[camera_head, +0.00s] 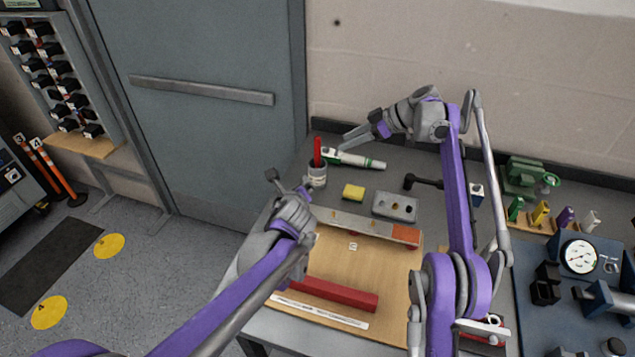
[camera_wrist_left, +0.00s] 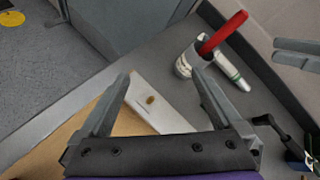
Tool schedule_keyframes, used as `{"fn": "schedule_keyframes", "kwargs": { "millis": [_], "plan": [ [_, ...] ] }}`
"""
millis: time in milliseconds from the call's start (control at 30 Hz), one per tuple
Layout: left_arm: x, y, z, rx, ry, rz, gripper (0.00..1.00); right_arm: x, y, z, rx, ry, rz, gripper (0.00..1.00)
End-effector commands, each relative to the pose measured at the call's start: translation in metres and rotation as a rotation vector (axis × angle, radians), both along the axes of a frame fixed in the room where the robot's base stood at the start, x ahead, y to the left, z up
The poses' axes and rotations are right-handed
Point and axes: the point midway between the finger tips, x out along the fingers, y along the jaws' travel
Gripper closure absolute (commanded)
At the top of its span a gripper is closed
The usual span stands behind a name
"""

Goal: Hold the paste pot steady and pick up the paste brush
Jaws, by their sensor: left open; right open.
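The paste pot (camera_head: 317,175) is a small grey-white cup at the left side of the grey workbench. The paste brush stands tilted in it, its red handle (camera_head: 317,150) sticking up. In the left wrist view the pot (camera_wrist_left: 184,66) and red brush handle (camera_wrist_left: 224,33) are beyond the right fingertip. My left gripper (camera_head: 288,181) is open and empty, left of the pot and apart from it. My right gripper (camera_head: 356,129) is open and empty, above the bench to the right of the brush handle. Its grey fingers also show at the left wrist view's right edge (camera_wrist_left: 296,54). The brush's lower end is hidden in the pot.
A white and green tube (camera_head: 358,161) lies behind the pot. A yellow sponge (camera_head: 353,192), a grey block with holes (camera_head: 395,206) and a black-handled tool (camera_head: 424,183) lie to its right. A wooden board (camera_head: 385,262) with a red bar (camera_head: 335,294) is in front.

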Motion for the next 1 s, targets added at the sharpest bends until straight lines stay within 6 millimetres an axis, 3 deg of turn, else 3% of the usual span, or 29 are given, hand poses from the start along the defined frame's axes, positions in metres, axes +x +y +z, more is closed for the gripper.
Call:
{"fn": "schedule_keyframes", "kwargs": {
  "millis": [100,333,567,1000],
  "plan": [
    [0.028,-0.031,-0.009,0.231,-0.049,-0.172,0.0,0.0,0.0,0.0,0.0,0.0,0.0,0.5],
    [0.051,-0.063,-0.02,0.487,-0.105,-0.341,0.0,0.0,0.0,0.0,0.0,0.0,0.0,0.5],
    [0.071,-0.066,-0.028,0.523,-0.112,-0.361,0.0,0.0,0.0,0.0,0.0,0.0,0.0,0.5],
    [0.139,-0.065,-0.056,0.519,-0.11,-0.359,0.0,0.0,0.0,0.0,0.0,0.0,0.0,0.5]
  ]
}}
